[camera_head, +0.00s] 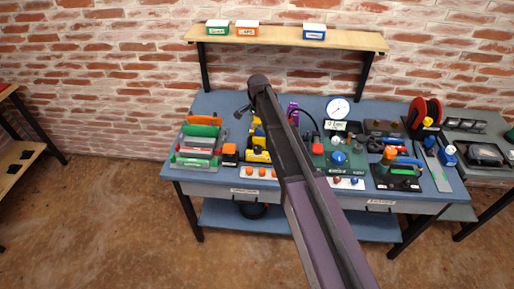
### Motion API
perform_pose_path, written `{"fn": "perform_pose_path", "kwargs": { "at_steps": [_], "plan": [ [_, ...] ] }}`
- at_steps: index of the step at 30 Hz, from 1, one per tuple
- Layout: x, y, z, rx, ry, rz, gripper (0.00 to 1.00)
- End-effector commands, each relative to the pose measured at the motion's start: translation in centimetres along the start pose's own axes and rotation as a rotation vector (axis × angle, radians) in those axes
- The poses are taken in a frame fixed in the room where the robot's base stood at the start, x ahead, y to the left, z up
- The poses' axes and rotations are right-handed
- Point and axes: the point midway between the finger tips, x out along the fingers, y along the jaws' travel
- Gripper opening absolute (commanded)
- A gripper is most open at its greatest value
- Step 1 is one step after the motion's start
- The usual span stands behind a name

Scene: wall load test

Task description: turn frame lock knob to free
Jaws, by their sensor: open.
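Several knobs show on the blue workbench (205,103), and I cannot tell which is the frame lock knob. A round blue knob (338,158) sits on a green unit (352,169) right of my arm. An orange knob (229,149) sits on a dark block left of my arm.
My arm hides part of the bench middle, including some yellow parts (258,154). A rack of coloured panels (196,146) stands left. A dial gauge (338,108), a red reel (424,112) and a black device (397,177) stand right.

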Motion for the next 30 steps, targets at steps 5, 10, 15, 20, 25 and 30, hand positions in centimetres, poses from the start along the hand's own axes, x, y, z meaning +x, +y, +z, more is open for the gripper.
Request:
{"fn": "perform_pose_path", "kwargs": {
  "at_steps": [5, 10, 15, 20, 25, 30],
  "plan": [
    [0.1, 0.0, 0.0, -0.001, 0.000, 0.000, 0.93],
    [0.5, 0.0, 0.0, -0.002, 0.000, 0.000, 0.93],
    [1.4, 0.0, 0.0, -0.003, 0.000, 0.000, 0.93],
    [2.6, 0.0, 0.1, -0.003, 0.000, 0.000, 0.93],
    [3.9, 0.0, 0.1, -0.003, 0.000, 0.000, 0.93],
    [5.2, 0.0, 0.1, -0.004, 0.000, 0.000, 0.93]
  ]
}}
